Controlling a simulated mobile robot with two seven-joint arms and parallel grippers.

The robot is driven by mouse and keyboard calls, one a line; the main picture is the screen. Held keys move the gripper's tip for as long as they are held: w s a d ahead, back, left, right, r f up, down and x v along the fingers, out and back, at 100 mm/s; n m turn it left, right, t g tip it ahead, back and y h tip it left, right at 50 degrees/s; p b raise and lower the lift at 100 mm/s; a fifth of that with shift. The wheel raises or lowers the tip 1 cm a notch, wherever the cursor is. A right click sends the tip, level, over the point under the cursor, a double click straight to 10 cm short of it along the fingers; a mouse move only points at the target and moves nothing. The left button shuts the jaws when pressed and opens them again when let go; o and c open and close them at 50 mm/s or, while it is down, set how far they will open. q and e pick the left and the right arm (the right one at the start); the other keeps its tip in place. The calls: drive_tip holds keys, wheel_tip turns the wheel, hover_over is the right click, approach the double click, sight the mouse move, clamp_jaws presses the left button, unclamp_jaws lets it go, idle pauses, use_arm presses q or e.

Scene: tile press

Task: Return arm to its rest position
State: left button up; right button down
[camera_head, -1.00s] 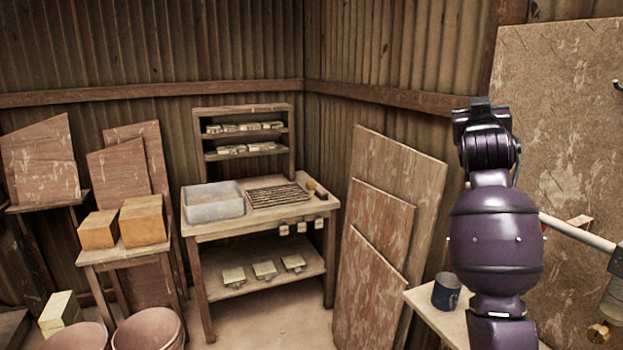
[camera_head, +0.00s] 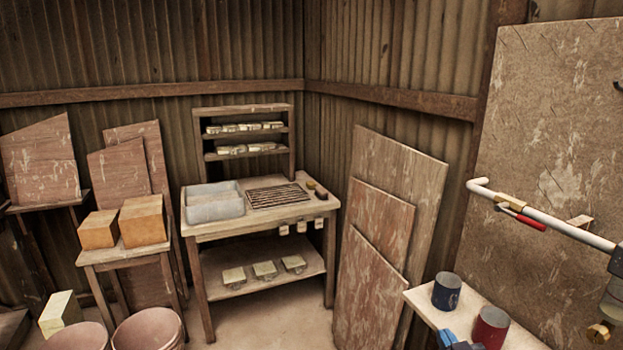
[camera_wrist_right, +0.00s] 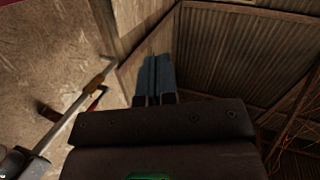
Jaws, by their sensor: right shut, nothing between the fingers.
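My right gripper (camera_head: 452,340) shows only as blue fingertips at the bottom edge of the head view, just in front of a small pale table. In the right wrist view my right gripper (camera_wrist_right: 156,72) has its two blue fingers side by side, shut with nothing between them. They point toward the corrugated wall and touch nothing that I can see. The rest of my right arm is out of the head view. My left gripper is in neither view.
A blue can (camera_head: 447,291) and a red can (camera_head: 490,327) stand on the small table (camera_head: 424,299). A white pipe (camera_head: 560,226) with a red-handled valve (camera_head: 530,221) runs above it. Leaning boards (camera_head: 372,225) and a workbench (camera_head: 254,226) stand farther back.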

drive_tip(key=s+d+f+m+g, duration=0.1)
drive_tip(key=s+f+g, duration=0.4)
drive_tip(key=s+f, duration=1.3)
drive_tip(key=s, duration=0.3)
drive_tip(key=shift+s+d+f+h, duration=0.15)
drive_tip(key=shift+s+d+h, duration=0.2)
drive_tip(key=shift+h, duration=0.05)
